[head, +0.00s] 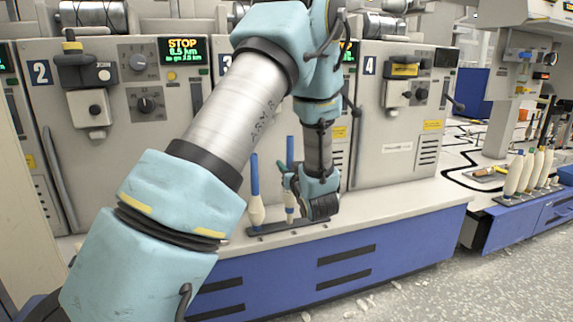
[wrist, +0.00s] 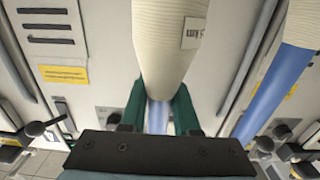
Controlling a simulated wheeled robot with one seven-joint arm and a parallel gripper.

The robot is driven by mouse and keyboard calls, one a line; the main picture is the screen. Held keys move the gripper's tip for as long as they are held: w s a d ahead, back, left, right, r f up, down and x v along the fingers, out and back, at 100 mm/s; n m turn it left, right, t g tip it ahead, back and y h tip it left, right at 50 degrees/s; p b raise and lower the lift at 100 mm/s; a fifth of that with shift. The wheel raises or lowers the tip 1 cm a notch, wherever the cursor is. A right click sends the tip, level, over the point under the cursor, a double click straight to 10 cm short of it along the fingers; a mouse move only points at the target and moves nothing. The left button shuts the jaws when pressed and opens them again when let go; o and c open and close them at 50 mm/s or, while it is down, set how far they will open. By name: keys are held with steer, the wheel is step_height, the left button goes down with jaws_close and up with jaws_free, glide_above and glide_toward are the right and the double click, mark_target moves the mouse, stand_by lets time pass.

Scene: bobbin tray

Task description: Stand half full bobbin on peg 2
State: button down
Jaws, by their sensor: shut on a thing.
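My gripper (head: 290,181) is shut on a bobbin (head: 290,207) with cream yarn and a blue tube, upright above the dark peg rail (head: 287,229) on the machine ledge. In the wrist view, which looks upside down, the green fingers (wrist: 158,108) close around the blue tube beside the yarn end of this bobbin (wrist: 170,40), which carries a white label. I take it for the half full bobbin. Whether its foot is on a peg or just above one cannot be told. Another blue and cream bobbin (head: 256,195) stands to its left on the rail; it also shows in the wrist view (wrist: 270,92).
Grey machine fronts numbered 2 and 4 (head: 369,66) rise close behind the rail, with knobs and handles. To the right, several cream bobbins (head: 530,172) stand on a blue-fronted bench, with a small orange-tipped item (head: 485,173) nearby. The ledge (head: 400,192) right of my gripper is clear.

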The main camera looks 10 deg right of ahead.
steer(key=shift+f+b, duration=0.8)
steer(key=shift+f, duration=1.1)
stand_by(0.5)
steer(key=c, duration=0.9)
jaws_free()
steer(key=shift+s, duration=0.1)
steer(key=shift+s+d, duration=0.2)
steer(key=shift+s, duration=1.6)
steer(key=shift+s+d, duration=0.25)
steer(key=shift+s, duration=1.6)
steer(key=shift+s+d, duration=0.2)
steer(key=shift+s, duration=1.6)
steer(key=shift+s, duration=0.1)
